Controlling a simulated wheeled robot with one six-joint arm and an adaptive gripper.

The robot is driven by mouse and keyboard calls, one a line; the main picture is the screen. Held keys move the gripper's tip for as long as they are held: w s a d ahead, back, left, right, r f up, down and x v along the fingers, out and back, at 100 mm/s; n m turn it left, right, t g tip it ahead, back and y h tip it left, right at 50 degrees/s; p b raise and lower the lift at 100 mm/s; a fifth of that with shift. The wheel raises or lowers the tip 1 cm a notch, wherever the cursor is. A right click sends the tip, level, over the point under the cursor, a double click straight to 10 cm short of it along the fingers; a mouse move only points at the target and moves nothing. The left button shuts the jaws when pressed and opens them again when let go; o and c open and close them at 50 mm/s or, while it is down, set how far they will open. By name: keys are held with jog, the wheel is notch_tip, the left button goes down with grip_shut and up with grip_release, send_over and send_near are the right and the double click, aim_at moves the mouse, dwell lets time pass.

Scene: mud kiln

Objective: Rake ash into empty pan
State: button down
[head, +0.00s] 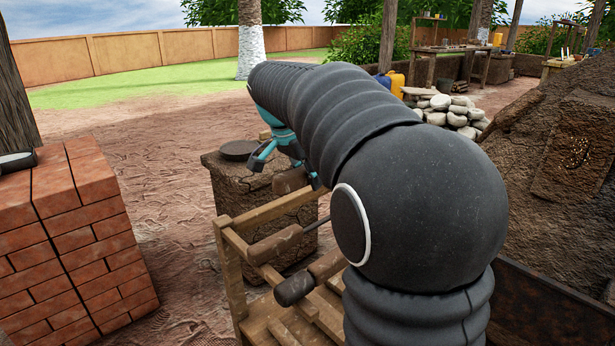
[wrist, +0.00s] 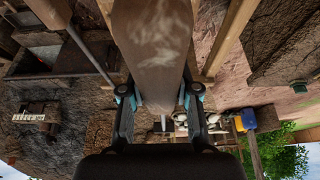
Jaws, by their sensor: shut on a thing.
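My gripper (head: 288,165), with teal links, is in front of my arm over a wooden rack. It is shut on a thick brown wooden handle (head: 290,181), which sits between the two fingers. In the wrist view my gripper (wrist: 160,97) has a finger on each side of the same handle (wrist: 152,45), which runs up out of the picture. I cannot make out any ash or an empty pan for certain. The mud kiln (head: 560,150) stands at the right in the head view.
The wooden rack (head: 230,262) carries other tools with brown handles (head: 275,245), close under my gripper. A clay block (head: 262,205) with a dark round lid (head: 238,150) stands behind it. A brick stack (head: 75,240) is at the left. Open ground lies between.

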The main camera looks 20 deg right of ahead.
jog(key=shift+r+p, duration=1.15)
jog(key=shift+r, duration=1.2)
jog(key=shift+a, duration=0.1)
